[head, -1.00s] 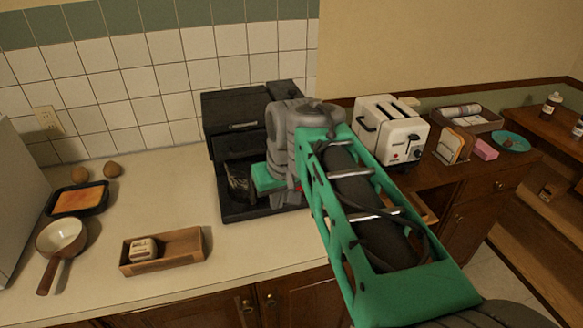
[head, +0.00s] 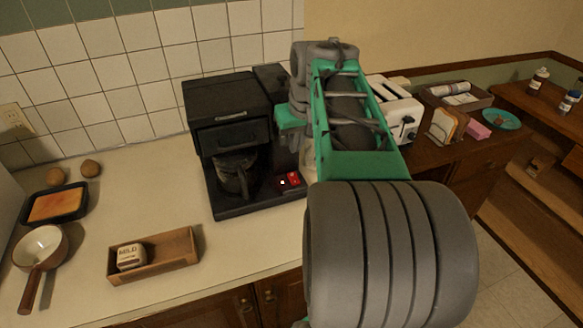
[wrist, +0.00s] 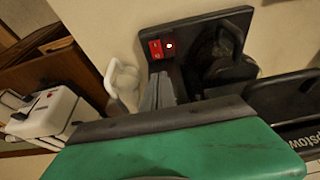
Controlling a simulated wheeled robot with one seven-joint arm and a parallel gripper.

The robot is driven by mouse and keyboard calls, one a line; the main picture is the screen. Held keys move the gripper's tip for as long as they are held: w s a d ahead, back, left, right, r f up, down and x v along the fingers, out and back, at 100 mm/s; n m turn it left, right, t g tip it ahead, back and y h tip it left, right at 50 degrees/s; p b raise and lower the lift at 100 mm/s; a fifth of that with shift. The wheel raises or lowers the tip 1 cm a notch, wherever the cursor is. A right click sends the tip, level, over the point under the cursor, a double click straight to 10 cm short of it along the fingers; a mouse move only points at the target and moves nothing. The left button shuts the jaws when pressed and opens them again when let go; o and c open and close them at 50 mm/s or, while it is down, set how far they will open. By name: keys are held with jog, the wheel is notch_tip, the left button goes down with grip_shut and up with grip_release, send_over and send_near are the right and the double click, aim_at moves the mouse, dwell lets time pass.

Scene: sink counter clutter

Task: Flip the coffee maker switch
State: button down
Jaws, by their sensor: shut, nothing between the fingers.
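The black coffee maker (head: 228,105) stands on the counter against the tiled wall, with a glass carafe (head: 233,176) inside. Its red switch (head: 293,179) sits on the base at the front right, with a small white dot beside it. The switch also shows in the wrist view (wrist: 156,49), near the edge of the base. My gripper (wrist: 160,84) is shut and empty; its grey fingers show in the wrist view, pointing toward the base close to the switch. A gap shows between fingertips and switch there. In the head view my arm hides the fingertips.
A white toaster (head: 400,112) stands right of the coffee maker, partly behind my arm. A pale white object (wrist: 124,82) is close beside my fingers. A wooden tray (head: 178,258), a pan (head: 41,246) and a baking dish (head: 58,204) lie left. The counter between is clear.

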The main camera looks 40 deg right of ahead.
aim_at(290, 174)
jog(key=x, duration=0.3)
jog(key=p+x, duration=0.1)
jog(key=x, duration=0.7)
jog(key=shift+s+a+f, duration=0.1)
jog(key=shift+s+a, duration=0.05)
jog(key=shift+s, duration=0.2)
